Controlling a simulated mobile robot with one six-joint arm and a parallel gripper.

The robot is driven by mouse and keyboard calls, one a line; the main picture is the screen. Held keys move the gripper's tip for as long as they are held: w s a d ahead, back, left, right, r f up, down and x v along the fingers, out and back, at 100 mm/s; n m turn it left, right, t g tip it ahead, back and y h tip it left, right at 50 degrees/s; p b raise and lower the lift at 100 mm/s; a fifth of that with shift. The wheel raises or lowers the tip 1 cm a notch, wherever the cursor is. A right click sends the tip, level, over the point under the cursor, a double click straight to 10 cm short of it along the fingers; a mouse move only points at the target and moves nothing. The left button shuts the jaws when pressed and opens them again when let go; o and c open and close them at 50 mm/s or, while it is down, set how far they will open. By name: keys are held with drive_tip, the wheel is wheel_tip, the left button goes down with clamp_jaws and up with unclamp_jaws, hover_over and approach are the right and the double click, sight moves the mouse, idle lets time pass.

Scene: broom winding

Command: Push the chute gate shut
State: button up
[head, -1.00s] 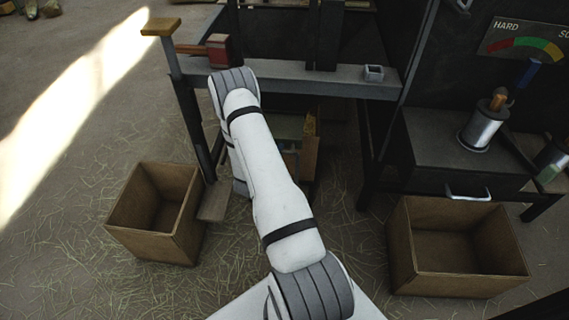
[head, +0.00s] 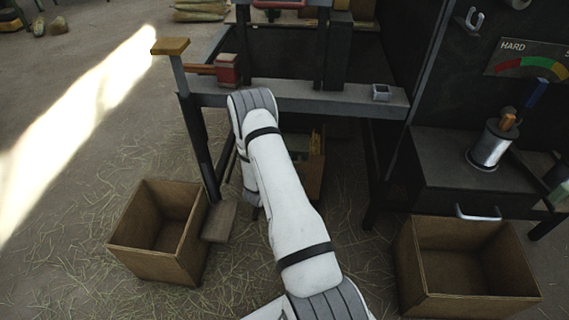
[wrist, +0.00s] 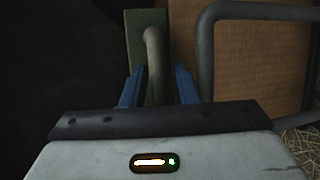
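In the wrist view, a dark green plate (wrist: 134,40) carries a curved grey-green handle (wrist: 155,60); this seems to be the chute gate. My gripper (wrist: 158,72) has its two blue fingers on either side of the handle, with narrow gaps showing at both sides. It looks open, with the handle between the fingers. How far the gate is open cannot be told. In the head view, my white arm reaches down under the bench and hides my gripper and most of the gate area.
A grey tube frame (wrist: 205,50) stands right of the handle, before a brown panel (wrist: 255,60). In the head view, an open box (head: 165,260) stands left and another (head: 480,290) right. Straw-strewn floor lies between the boxes.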

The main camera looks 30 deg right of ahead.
drive_tip(key=shift+o, duration=0.2)
drive_tip(key=shift+w+r, duration=0.15)
drive_tip(key=shift+r, duration=0.1)
drive_tip(key=shift+a, duration=0.15)
drive_tip(key=p+v, duration=0.2)
drive_tip(key=v, duration=0.5)
drive_tip(key=shift+s+a, duration=0.2)
drive_tip(key=shift+s, duration=0.1)
drive_tip(key=shift+f, duration=0.1)
